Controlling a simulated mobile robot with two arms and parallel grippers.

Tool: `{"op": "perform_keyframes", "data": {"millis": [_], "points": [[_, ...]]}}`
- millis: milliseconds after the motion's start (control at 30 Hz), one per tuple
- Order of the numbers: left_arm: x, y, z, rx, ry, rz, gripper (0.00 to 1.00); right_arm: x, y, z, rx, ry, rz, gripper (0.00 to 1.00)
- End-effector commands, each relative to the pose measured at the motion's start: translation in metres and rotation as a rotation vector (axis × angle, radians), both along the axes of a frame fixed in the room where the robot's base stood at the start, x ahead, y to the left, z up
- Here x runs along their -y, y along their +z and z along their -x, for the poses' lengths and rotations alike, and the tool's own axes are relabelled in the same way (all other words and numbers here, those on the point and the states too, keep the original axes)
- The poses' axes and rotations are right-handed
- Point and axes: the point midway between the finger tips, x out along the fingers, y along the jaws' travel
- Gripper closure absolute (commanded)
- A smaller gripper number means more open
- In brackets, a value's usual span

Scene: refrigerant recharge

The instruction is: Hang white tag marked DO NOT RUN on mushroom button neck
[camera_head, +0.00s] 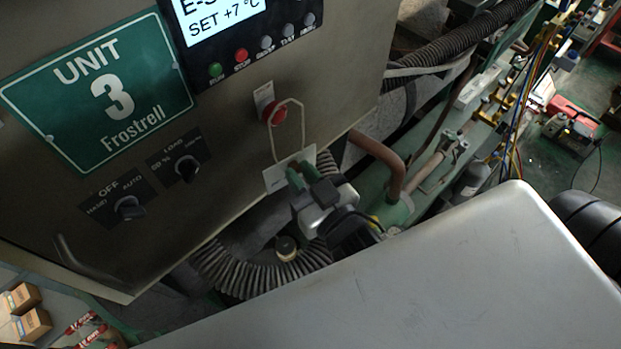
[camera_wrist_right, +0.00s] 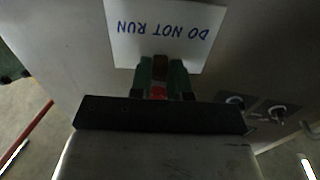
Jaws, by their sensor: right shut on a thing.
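The white tag (camera_head: 274,180) is in my right gripper (camera_head: 298,177), in front of the grey panel. Its blue DO NOT RUN lettering shows upside down in the wrist view, where the tag (camera_wrist_right: 158,45) sits at the green fingertips (camera_wrist_right: 160,78). A pale cord loop (camera_head: 302,122) rises from the tag's top. The red mushroom button (camera_head: 278,113) is on the panel just above the tag. In the head view the loop's upper end overlaps and surrounds part of the button head; I cannot tell whether it is behind the head on the neck. My left gripper is not in view.
The panel carries a display (camera_head: 225,20), a green UNIT 3 sign (camera_head: 75,120) and two rotary knobs (camera_head: 128,208) (camera_head: 187,167) left of the button. A ribbed hose (camera_head: 235,276) curves below, and copper pipe (camera_head: 385,155) runs at right.

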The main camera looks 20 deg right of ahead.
Motion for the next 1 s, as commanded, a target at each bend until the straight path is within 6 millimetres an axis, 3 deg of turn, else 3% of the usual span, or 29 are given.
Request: {"op": "perform_keyframes", "data": {"millis": [533,1000], "points": [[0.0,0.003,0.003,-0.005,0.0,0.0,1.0,-0.013,0.0,-0.037,0.001,0.0,0.001,1.0],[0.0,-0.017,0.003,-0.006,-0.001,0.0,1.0,-0.013,-0.026,-0.037,-0.001,-0.001,0.001,1.0]]}}
